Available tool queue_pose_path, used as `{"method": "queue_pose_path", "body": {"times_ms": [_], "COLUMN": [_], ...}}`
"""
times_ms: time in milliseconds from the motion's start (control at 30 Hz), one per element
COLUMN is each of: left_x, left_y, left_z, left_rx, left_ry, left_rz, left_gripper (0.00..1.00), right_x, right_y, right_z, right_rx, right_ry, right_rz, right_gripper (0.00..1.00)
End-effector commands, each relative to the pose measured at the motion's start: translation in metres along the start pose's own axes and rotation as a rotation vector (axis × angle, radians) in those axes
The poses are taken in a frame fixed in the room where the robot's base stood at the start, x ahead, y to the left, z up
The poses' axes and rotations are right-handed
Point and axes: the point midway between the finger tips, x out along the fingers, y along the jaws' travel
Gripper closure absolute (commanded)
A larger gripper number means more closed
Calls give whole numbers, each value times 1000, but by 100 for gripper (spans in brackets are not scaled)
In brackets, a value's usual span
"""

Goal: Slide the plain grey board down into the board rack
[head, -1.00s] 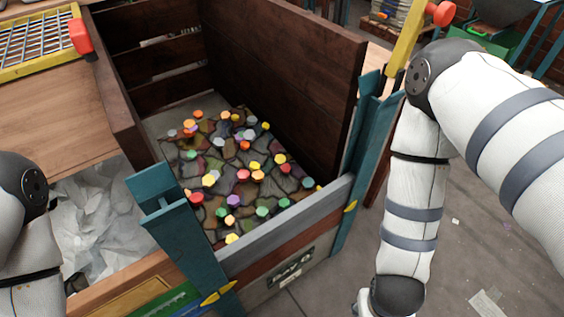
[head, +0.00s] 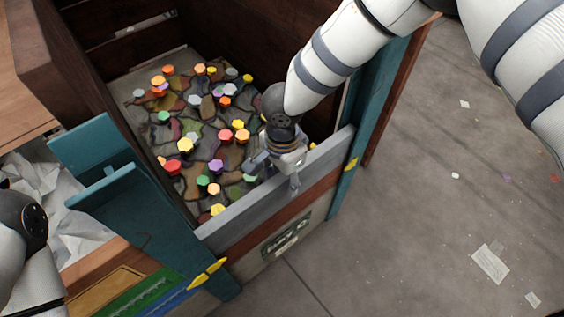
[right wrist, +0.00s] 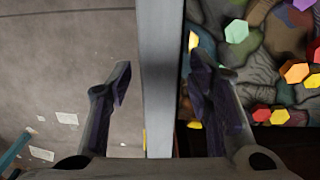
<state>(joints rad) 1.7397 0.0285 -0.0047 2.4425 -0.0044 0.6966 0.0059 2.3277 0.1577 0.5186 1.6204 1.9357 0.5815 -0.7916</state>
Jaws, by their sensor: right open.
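The plain grey board (head: 230,236) spans the front of the bin between two teal slotted posts, the left post (head: 110,190) and the right post (head: 375,95). Just below it is a reddish-brown board (head: 290,217) in the same rack; I cannot tell whether their edges touch. My right gripper (head: 281,172) is at the grey board's top edge, right of its middle. In the right wrist view the open fingers (right wrist: 160,82) stand either side of the grey board (right wrist: 161,40), with gaps visible on both sides. My left gripper is outside the view.
The bin floor (head: 140,82) holds stones and many-coloured hexagonal pieces. Yellow catches sit on the left post (head: 208,273) and right post (head: 351,164). A bottom panel with a label (head: 287,238) is below the boards. The concrete floor (head: 430,200) at right is mostly clear.

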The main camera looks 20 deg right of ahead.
Motion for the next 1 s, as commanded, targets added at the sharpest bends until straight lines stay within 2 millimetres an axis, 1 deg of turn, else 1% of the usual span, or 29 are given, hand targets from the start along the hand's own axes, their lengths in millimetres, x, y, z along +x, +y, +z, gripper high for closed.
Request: {"method": "queue_pose_path", "body": {"times_ms": [33, 100, 200, 500, 567, 600, 667, 700, 733, 867, 900, 967, 1000], "left_x": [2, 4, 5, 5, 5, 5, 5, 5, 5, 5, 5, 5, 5], "left_y": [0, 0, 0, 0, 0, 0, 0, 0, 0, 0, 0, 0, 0], "left_z": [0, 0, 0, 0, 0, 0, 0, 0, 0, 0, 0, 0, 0], "left_rx": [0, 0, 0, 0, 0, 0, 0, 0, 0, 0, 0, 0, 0], "left_ry": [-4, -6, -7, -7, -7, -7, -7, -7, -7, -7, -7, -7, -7], "left_rz": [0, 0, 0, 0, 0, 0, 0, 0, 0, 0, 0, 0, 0], "left_gripper": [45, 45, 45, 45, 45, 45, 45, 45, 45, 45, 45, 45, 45], "right_x": [11, 21, 30, 32, 32, 32, 32, 32, 32, 32, 32, 32, 32], "right_y": [1, 1, 0, 0, 0, 0, 0, 0, 0, 0, 0, 0, 0], "right_z": [0, 0, 0, 0, 0, 0, 0, 0, 0, 0, 0, 0, 0], "right_rx": [-1, -2, -1, 0, 0, 0, 0, 0, 0, 0, 0, 0, 0], "right_ry": [2, 1, 1, 1, 1, 1, 1, 1, 1, 1, 1, 1, 1], "right_rz": [3, 2, 1, 0, 0, 0, 0, 0, 0, 0, 0, 0, 0], "right_gripper": [53, 53, 53, 53, 67, 76, 90, 99, 100, 100, 82, 95, 100]}}
